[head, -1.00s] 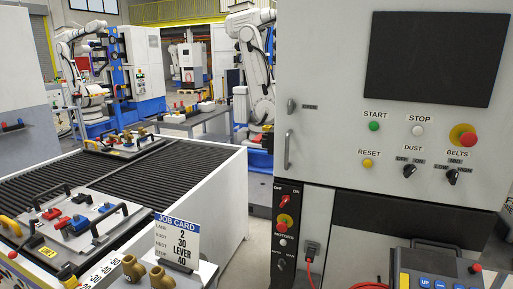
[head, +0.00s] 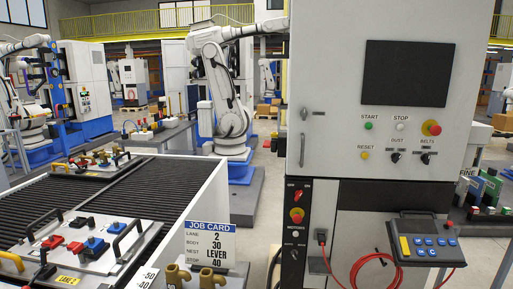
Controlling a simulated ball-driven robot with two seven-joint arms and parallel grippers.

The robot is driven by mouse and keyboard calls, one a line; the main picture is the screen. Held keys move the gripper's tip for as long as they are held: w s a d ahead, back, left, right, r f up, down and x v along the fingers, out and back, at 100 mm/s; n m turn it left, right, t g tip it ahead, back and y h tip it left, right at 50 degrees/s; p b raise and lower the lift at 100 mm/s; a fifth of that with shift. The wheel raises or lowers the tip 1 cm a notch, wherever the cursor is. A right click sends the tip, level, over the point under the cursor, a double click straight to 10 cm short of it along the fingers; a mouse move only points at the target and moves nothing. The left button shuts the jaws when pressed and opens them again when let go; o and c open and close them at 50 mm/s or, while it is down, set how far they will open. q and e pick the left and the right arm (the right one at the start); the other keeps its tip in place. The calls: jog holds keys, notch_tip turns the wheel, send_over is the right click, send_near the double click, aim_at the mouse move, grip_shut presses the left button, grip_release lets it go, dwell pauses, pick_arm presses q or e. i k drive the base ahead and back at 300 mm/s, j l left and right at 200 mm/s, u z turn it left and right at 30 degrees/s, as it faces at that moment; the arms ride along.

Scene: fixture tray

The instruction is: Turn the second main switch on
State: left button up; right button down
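A light grey control cabinet (head: 345,140) stands right of centre. On its lower left is a black switch strip (head: 295,235). At the top of the strip, a small red switch handle (head: 298,194) sits by OFF and ON labels; its exact setting is too small to tell. I see no number marking this switch as first or second. Neither of my grippers shows in the head view.
A roller conveyor (head: 120,185) with fixture plates (head: 85,243) fills the left. A job card (head: 209,241) and brass parts (head: 212,277) are at the bottom. A pendant (head: 428,242) sticks out at the cabinet's lower right, and a red cable (head: 365,262) loops below the cabinet front.

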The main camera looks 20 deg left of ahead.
aim_at(273, 143)
jog(key=i+j+z, duration=0.1)
jog(key=j, duration=0.85)
jog(key=i+j+z, duration=0.1)
jog(key=j, duration=0.9)
jog(key=k+j+u, duration=0.1)
jog(key=k+u, duration=0.25)
jog(key=k, duration=0.2)
jog(key=k+j+u, duration=0.2)
jog(key=k+u, duration=0.15)
jog(key=k, duration=0.15)
jog(key=i+l+u, duration=0.1)
jog(key=l, duration=0.3)
jog(key=i+l+u, duration=0.1)
jog(key=l, duration=0.25)
jog(key=i+l+u, duration=0.1)
jog(key=i+l, duration=0.15)
jog(key=l, duration=0.15)
jog(key=i+l+u, duration=0.1)
jog(key=l, duration=0.35)
jog(key=i+l+u, duration=0.15)
jog(key=l, duration=0.25)
